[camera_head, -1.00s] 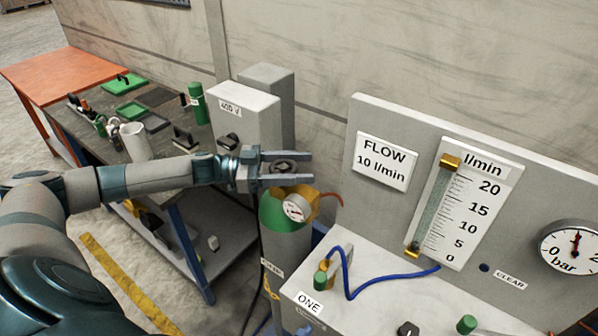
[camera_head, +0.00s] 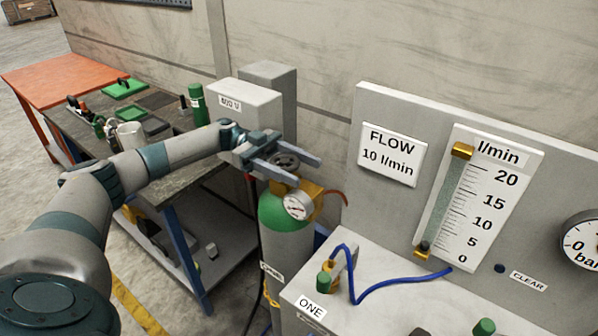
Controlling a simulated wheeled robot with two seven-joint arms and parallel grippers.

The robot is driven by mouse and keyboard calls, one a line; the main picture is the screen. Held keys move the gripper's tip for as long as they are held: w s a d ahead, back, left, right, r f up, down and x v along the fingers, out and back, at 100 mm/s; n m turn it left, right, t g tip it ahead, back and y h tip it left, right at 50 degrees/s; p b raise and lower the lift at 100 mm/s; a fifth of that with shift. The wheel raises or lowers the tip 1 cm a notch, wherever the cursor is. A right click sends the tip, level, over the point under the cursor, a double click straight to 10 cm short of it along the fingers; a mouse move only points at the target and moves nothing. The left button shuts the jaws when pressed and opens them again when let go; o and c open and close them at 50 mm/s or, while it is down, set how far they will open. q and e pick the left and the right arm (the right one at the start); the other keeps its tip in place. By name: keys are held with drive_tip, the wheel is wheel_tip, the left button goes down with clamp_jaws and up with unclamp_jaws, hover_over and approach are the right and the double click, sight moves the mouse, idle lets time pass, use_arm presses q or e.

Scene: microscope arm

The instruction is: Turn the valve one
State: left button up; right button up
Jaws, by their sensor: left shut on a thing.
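A dark round valve handwheel (camera_head: 285,161) sits on top of a grey gas cylinder with a green shoulder (camera_head: 286,213). My left gripper (camera_head: 305,170) reaches it from the left, with one finger on each side of the wheel, shut on it. The fingers point to the lower right and partly hide the wheel's rim. A round gauge (camera_head: 297,206) and brass fitting (camera_head: 312,190) sit just below the wheel. A label marked ONE (camera_head: 311,307) is on the bench at the front, below a small green knob (camera_head: 324,282). My right gripper is not in view.
A grey panel (camera_head: 352,140) with a flow sign (camera_head: 391,155) and a flow scale (camera_head: 487,200) stands at right. A grey box (camera_head: 245,105) is behind the gripper. A workbench (camera_head: 185,190) holding tools stands at left. A blue hose (camera_head: 385,289) lies on the front bench.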

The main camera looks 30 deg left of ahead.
use_arm(q)
drive_tip(key=shift+r, duration=0.1)
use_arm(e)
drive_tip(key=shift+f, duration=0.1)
use_arm(q)
drive_tip(key=o, duration=1.1)
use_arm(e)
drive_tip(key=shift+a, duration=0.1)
